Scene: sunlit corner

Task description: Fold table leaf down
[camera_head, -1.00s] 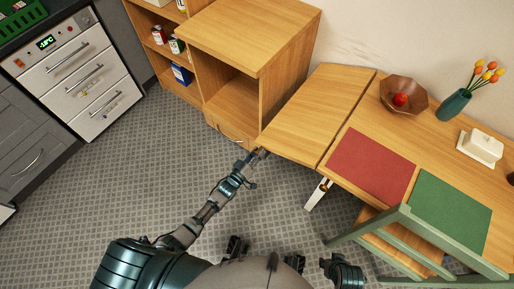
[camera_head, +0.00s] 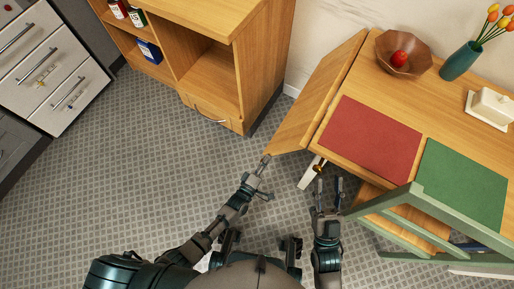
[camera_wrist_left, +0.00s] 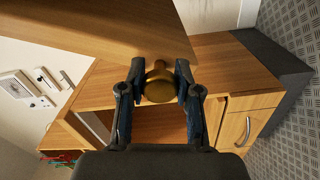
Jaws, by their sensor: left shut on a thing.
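The wooden table leaf (camera_head: 318,95) hangs at a slant from the left edge of the table (camera_head: 365,85), its outer edge lower than the tabletop. In the left wrist view, the leaf (camera_wrist_left: 90,25) fills the upper part and carries a brass knob (camera_wrist_left: 158,86). My left gripper (camera_head: 265,160) is at the leaf's near outer corner; in the wrist view its fingers (camera_wrist_left: 159,80) are shut on the knob from both sides. My right gripper (camera_head: 328,186) is open and empty, in front of the table near a white bracket (camera_head: 312,174).
A wooden cabinet (camera_head: 190,14) with open shelves and a drawer stands left of the leaf. The table bears a bowl with a red fruit (camera_head: 399,59), a vase (camera_head: 459,61), a red mat (camera_head: 370,140) and a green mat (camera_head: 462,185). A green chair (camera_head: 425,205) stands at front right.

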